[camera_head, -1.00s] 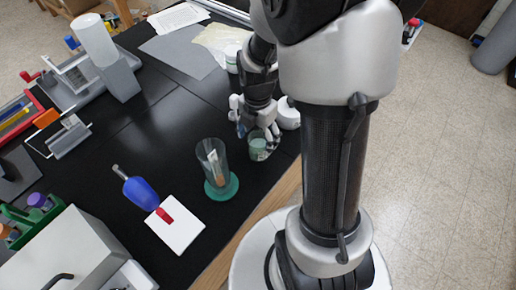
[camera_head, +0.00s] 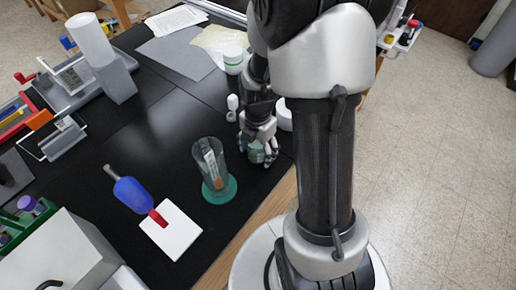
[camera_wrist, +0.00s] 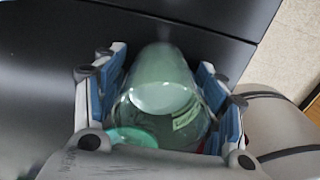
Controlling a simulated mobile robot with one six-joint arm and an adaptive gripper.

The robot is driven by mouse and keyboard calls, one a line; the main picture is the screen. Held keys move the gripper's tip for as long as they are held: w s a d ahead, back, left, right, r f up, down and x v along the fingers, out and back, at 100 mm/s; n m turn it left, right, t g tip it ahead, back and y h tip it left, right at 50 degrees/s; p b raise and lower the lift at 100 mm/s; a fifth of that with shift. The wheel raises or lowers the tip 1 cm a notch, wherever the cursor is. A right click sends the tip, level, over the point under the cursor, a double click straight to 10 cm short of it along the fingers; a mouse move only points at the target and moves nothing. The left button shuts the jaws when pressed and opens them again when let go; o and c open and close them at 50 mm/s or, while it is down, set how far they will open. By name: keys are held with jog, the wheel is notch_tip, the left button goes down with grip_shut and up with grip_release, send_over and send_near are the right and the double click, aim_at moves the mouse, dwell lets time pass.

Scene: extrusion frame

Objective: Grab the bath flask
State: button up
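The bath flask, which I take to be the greenish clear glass vessel (camera_wrist: 160,95), sits between my gripper's fingers in the wrist view. It has a pale disc-like face and a small green label. In the head view, only a little of the flask (camera_head: 257,155) shows under my gripper (camera_head: 260,152), low over the black bench near its front edge. My gripper's blue-padded fingers (camera_wrist: 162,90) lie along both sides of the flask, very close to it. I cannot tell whether they press on it.
A tall clear beaker (camera_head: 211,165) stands on a teal disc just left of my gripper. A white round container (camera_head: 285,115) is close behind on the right. A small white object (camera_head: 232,108) stands behind left. A blue scoop (camera_head: 135,195) and white pad (camera_head: 171,230) lie farther left.

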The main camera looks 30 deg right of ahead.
jog(key=c, duration=0.9)
jog(key=shift+r, duration=0.15)
